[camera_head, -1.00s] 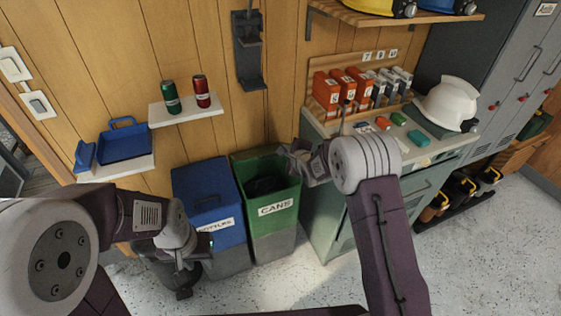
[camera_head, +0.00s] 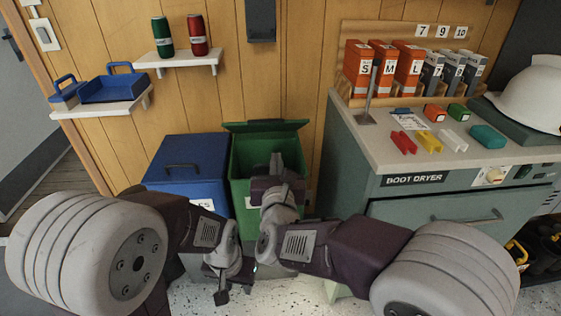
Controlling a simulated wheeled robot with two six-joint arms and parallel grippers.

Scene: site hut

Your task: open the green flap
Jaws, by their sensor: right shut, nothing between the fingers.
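The green bin (camera_head: 240,170) stands against the wall, left of the boot dryer cabinet. Its green flap (camera_head: 265,126) is raised at the back edge, and the dark inside shows below it. My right gripper (camera_head: 277,164) is shut and empty, at the bin's opening in front of the flap. Whether it touches the flap or rim I cannot tell. My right wrist hides much of the bin's front and its label. My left gripper (camera_head: 222,294) hangs low in front of the bins, and its jaws are unclear.
A blue bin (camera_head: 200,150) with a shut, handled lid stands directly left. The boot dryer (camera_head: 450,183) is close on the right. Above are a shelf (camera_head: 180,60) with a green can (camera_head: 162,37) and a red can (camera_head: 198,35), and a blue tray (camera_head: 113,87).

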